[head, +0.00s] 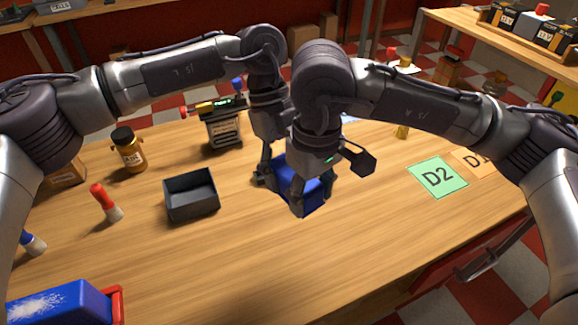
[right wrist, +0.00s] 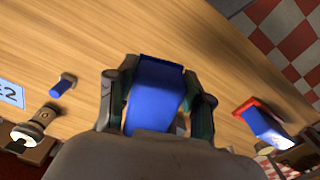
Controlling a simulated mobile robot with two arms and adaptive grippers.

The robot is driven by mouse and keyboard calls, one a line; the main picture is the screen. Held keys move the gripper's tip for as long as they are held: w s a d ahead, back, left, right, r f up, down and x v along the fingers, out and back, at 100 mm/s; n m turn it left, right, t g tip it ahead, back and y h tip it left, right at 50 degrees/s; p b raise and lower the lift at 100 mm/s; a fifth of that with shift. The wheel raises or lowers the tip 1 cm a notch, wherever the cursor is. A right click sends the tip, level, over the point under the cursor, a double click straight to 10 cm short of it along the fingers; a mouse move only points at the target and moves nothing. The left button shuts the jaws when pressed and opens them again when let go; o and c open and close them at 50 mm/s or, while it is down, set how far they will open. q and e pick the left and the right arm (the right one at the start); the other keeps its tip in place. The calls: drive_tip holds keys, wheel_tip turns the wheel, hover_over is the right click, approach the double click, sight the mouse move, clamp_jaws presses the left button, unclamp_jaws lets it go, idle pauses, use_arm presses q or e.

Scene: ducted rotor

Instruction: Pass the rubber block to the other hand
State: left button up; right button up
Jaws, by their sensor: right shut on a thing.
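The blue rubber block (head: 313,194) is held above the table, right of the dark tray. My right gripper (head: 312,190) is shut on it; in the right wrist view the block (right wrist: 156,95) sits between the two fingers of my right gripper (right wrist: 158,88). My left gripper (head: 272,175) is close behind and left of the block, partly hidden by my right gripper. Whether its fingers touch the block or are closed cannot be seen.
An empty dark tray (head: 191,194) stands left of the grippers. A brown bottle (head: 129,150), a red-capped marker (head: 105,202) and a blue-and-red item (head: 65,305) are at the left. A green D2 card (head: 437,176) lies right. The front table is clear.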

use_arm(q)
drive_tip(key=c, duration=0.8)
drive_tip(key=shift+c, duration=0.6)
use_arm(e)
drive_tip(key=o, duration=1.3)
drive_tip(key=shift+c, duration=0.2)
